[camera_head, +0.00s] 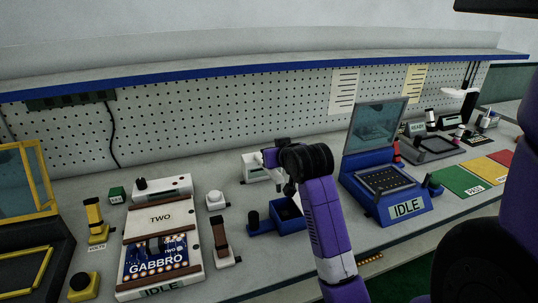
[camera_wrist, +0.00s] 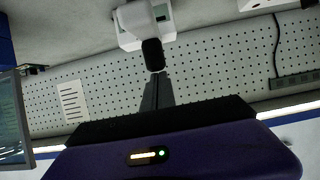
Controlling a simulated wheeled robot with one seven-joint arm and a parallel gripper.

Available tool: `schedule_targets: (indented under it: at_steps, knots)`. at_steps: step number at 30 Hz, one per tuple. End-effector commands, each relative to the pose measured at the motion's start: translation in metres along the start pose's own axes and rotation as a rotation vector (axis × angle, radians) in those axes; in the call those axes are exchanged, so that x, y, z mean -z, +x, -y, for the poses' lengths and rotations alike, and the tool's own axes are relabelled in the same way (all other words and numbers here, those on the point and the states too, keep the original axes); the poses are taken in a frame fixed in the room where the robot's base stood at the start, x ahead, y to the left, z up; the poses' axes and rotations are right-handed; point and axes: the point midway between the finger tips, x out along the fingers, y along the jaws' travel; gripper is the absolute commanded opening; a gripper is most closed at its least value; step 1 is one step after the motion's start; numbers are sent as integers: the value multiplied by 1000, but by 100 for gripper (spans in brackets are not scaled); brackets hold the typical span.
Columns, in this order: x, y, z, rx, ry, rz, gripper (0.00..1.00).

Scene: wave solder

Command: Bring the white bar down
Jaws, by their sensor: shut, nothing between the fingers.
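I cannot tell for sure which part is the white bar. My gripper (camera_head: 268,158) is shut and empty, raised over the back of the bench, right of the station and apart from it. In the wrist view its dark fingers (camera_wrist: 157,88) point toward a small white device (camera_wrist: 138,32) with a dark rounded piece in front of it.
A white button (camera_head: 215,200) and a blue open-topped holder (camera_head: 287,213) sit between the station and my arm. A blue machine marked IDLE (camera_head: 388,190) with raised lid stands right, a yellow one (camera_head: 35,195) far left. A pegboard (camera_head: 220,115) and shelf run behind.

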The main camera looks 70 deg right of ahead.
Motion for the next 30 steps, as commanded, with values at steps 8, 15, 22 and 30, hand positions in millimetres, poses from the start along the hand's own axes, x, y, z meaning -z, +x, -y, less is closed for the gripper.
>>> schedule_targets:
  at_steps: [8,15,22,30]
  knots:
    - [-27,-2,1,2,1,-69,0]
    - [-36,-3,1,2,1,-65,0]
    - [-40,-2,0,2,1,-57,0]
    - [-43,-1,0,2,2,-51,0]
